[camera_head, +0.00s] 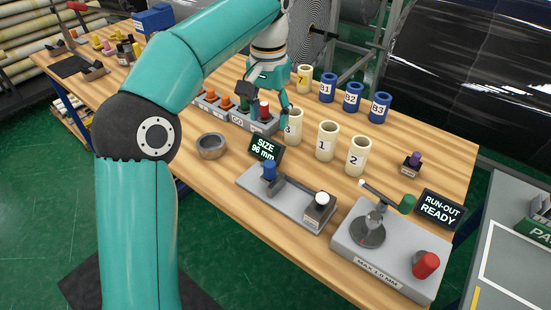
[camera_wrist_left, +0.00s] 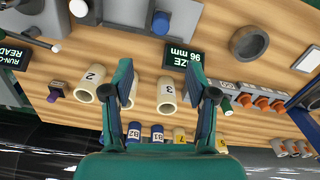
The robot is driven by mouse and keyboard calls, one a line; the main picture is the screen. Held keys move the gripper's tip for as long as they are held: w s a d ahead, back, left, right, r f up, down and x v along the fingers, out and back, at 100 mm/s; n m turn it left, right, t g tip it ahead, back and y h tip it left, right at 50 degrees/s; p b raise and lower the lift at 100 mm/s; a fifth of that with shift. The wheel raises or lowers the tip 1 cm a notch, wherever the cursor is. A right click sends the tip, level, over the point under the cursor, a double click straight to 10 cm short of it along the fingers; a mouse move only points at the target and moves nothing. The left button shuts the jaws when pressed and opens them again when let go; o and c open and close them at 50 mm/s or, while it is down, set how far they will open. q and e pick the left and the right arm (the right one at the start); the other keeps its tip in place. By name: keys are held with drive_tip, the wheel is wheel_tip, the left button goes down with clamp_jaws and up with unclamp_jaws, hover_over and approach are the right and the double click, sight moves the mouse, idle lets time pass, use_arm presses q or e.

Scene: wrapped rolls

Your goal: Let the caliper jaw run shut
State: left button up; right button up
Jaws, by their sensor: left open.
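The caliper is a grey plate (camera_head: 260,197) with a blue knob (camera_head: 270,170) at its left end, a dark rail, and a dark block with a white knob (camera_head: 322,198) at its right end. No roll shows between the two ends. Its sign (camera_head: 266,149) reads SIZE 96 mm. The wrist view shows the blue knob (camera_wrist_left: 160,23) and white knob (camera_wrist_left: 79,8) at the top edge. My left gripper (camera_head: 270,110) is open, beyond the caliper, above the area of roll 3 and the colored pegs. In the wrist view its fingers (camera_wrist_left: 160,82) are spread, with cream rolls below. My right gripper is not shown.
Cream rolls 1 (camera_head: 326,141), 2 (camera_head: 358,156) and 3 (camera_head: 293,126) stand behind the caliper. Blue rolls, including B3 (camera_head: 380,107), stand further back. The run-out gauge (camera_head: 386,270) is at right. A grey ring (camera_head: 211,146) lies left of the sign.

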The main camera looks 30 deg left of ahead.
sight(270, 163)
use_arm(q)
wheel_tip(270, 163, down, 16)
drive_tip(key=shift+s+f+b, duration=0.1)
drive_tip(key=shift+s+b, duration=0.05)
drive_tip(key=shift+b, duration=1.05)
clamp_jaws()
